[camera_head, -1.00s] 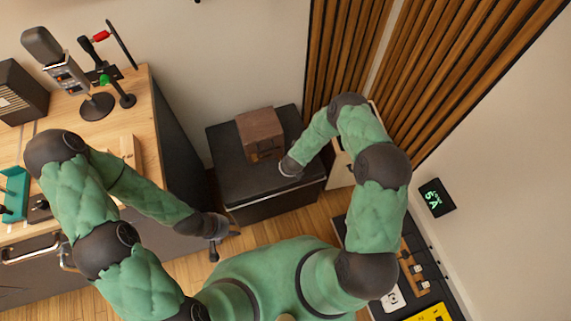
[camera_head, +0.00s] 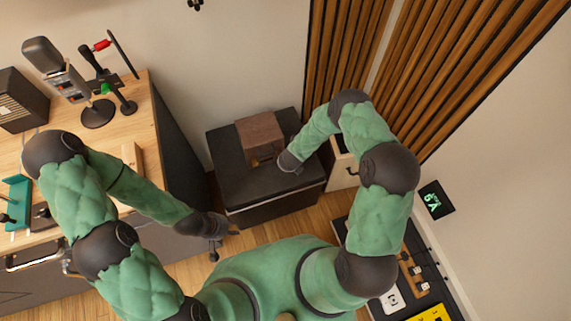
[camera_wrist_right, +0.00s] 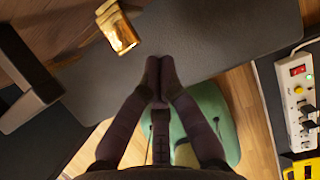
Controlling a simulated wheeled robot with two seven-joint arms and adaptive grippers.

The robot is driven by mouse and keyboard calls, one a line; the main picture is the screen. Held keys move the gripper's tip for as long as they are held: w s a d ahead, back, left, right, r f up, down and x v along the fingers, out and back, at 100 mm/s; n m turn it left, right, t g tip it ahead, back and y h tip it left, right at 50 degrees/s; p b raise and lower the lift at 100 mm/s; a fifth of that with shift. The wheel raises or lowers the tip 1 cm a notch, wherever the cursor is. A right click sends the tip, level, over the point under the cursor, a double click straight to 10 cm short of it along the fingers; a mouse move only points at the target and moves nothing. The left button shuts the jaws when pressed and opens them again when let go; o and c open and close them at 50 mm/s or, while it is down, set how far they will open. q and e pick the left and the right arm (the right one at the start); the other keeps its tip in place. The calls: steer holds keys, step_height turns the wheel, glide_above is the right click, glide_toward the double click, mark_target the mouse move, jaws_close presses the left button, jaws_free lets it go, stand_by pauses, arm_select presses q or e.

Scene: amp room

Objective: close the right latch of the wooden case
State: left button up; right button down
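The brown wooden case (camera_head: 260,130) sits on a black cabinet, partly hidden by my right wrist at its front right. In the right wrist view, part of the case (camera_wrist_right: 50,30) fills the top left. A shiny brass latch (camera_wrist_right: 118,28) hangs off its edge. My right gripper (camera_wrist_right: 158,68) has its fingertips together with nothing visible between them. The fingertips are below and right of the latch in that view, apart from it. My left gripper (camera_head: 222,241) is open and empty, left of and below the cabinet in the head view.
The black cabinet top (camera_head: 230,180) is clear around the case. A wooden desk (camera_head: 135,105) with microphones stands at the left. Slatted wood panels (camera_head: 430,60) rise behind at the right. A power strip (camera_wrist_right: 300,110) lies at the right of the wrist view.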

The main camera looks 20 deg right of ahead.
steer(key=shift+r+p, duration=0.3)
steer(key=shift+r, duration=0.3)
steer(key=shift+r, duration=0.1)
steer(key=v, duration=1.1)
steer(key=shift+s+r, duration=0.25)
steer(key=shift+r, duration=0.1)
steer(key=s+a+n+g+y, duration=0.1)
steer(key=s+a+n, duration=0.1)
steer(key=s+n, duration=0.4)
steer(key=s+a+f+n+g+y, duration=0.1)
steer(key=s+a+n, duration=0.2)
steer(key=n, duration=1.3)
steer(key=s+a+n+g+y, duration=0.1)
steer(key=s+a+n, duration=0.1)
steer(key=s+n, duration=0.7)
steer(key=shift+a+f+n+g+y, duration=0.25)
steer(key=shift+a+n+g+y, duration=0.15)
steer(key=shift+n, duration=0.7)
